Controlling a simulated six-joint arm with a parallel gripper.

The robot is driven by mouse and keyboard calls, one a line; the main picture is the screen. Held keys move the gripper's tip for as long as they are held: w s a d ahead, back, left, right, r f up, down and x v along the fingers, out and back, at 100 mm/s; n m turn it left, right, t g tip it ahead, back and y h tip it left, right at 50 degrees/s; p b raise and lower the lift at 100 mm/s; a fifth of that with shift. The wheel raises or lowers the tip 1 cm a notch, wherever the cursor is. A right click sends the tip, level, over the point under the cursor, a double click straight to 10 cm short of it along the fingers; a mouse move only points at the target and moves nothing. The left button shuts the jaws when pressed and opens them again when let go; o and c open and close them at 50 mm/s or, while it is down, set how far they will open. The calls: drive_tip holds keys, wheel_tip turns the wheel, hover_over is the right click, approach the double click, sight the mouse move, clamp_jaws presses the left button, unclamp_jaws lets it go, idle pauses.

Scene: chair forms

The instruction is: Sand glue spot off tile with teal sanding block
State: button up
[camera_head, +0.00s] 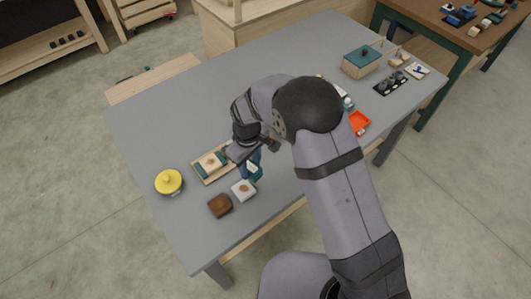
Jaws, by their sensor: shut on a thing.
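My gripper (249,167) points down near the front middle of the grey table and is shut on the teal sanding block (256,175), which is partly hidden by the fingers. A pale tile (243,190) with a small brownish spot lies just in front of the gripper. The block is at the tile's back right edge; I cannot tell whether they touch. A wooden tray (201,174) behind and to the left holds a pale piece with teal parts.
A brown block (219,205) lies left of the tile. A yellow-topped round container (169,182) stands at the left edge. An orange tray (359,123), a teal-lidded wooden box (362,61) and a black holder (391,83) are to the right. The table's back left is clear.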

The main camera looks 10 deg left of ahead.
drive_tip(key=a+n, duration=0.1)
drive_tip(key=a, duration=0.2)
drive_tip(key=w+a, duration=0.1)
drive_tip(key=a, duration=0.2)
drive_tip(key=a+n+p, duration=0.1)
drive_tip(key=a, duration=0.2)
drive_tip(key=shift+w+a+f+n, duration=0.3)
drive_tip(key=shift+w+f, duration=0.05)
drive_tip(key=shift+f, duration=0.05)
drive_tip(key=w+a+r+n, duration=0.3)
drive_tip(key=a+r+n, duration=0.1)
drive_tip(key=n, duration=0.1)
drive_tip(key=shift+w+a+r, duration=0.15)
drive_tip(key=shift+w+r, duration=0.1)
drive_tip(key=shift+w, duration=0.15)
drive_tip(key=shift+s+d+r+n, duration=0.1)
drive_tip(key=shift+r+n, duration=0.2)
drive_tip(key=shift+n, duration=1.05)
drive_tip(key=shift+s+d+r+n, duration=0.1)
drive_tip(key=shift+r+n, duration=0.25)
drive_tip(key=shift+n, duration=0.95)
drive_tip(key=shift+s+d+r+n, duration=0.1)
drive_tip(key=shift+r+n, duration=0.2)
drive_tip(key=shift+n, duration=1.05)
drive_tip(key=shift+f, duration=0.1)
